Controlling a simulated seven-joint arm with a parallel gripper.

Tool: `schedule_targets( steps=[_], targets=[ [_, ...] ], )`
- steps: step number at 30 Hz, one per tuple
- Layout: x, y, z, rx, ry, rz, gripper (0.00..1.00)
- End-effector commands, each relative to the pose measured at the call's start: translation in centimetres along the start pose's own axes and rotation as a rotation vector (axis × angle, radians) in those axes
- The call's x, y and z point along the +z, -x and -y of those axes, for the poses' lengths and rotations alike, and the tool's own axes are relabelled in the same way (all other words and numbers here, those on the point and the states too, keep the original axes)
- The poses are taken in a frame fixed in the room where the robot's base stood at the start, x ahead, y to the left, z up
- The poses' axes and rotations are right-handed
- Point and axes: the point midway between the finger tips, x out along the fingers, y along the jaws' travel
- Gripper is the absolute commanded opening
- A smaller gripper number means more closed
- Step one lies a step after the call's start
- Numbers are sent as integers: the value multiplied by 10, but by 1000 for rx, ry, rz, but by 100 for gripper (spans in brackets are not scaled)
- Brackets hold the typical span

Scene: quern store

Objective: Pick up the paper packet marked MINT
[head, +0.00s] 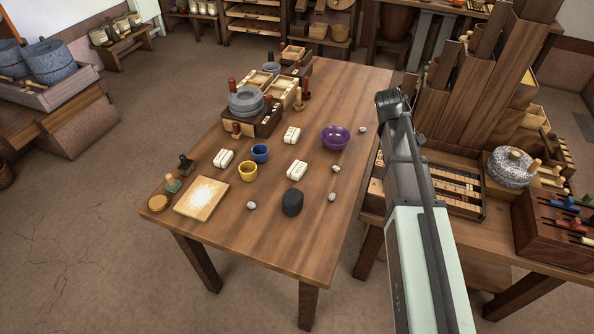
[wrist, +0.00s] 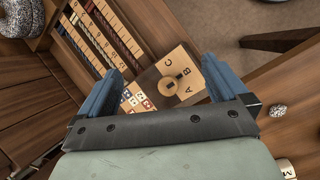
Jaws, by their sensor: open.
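Three white paper packets lie apart on the wooden table in the head view: one at the left (head: 223,158), one at the back (head: 292,135) and one nearer the front (head: 297,171). Their markings are too small to read there. In the wrist view, a pale packet (wrist: 286,168) is cut off at the bottom right edge. A dark letter like an M shows on it; the rest is out of frame. My gripper (wrist: 161,64) is open and empty, over a lettered board and tiles, with the packet off to its right. My gripper cannot be made out in the head view.
Near the packets are a blue cup (head: 260,153), a yellow cup (head: 248,171), a purple bowl (head: 336,137), a dark lump (head: 292,203) and several pebbles. A compartment tray (head: 452,190) and a tall wooden stand (head: 470,95) are at the right.

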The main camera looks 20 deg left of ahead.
Motion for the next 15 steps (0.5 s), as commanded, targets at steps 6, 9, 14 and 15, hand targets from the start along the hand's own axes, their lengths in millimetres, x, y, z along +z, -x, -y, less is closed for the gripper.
schedule_targets(
  steps=[6, 9, 14, 15],
  targets=[
    [-101, 76, 54, -30, 172, -177, 100],
    [-140, 106, 87, -54, 245, -252, 100],
    [-185, 145, 134, -91, 338, -347, 100],
    [-192, 153, 144, -98, 356, -363, 100]
  ],
)
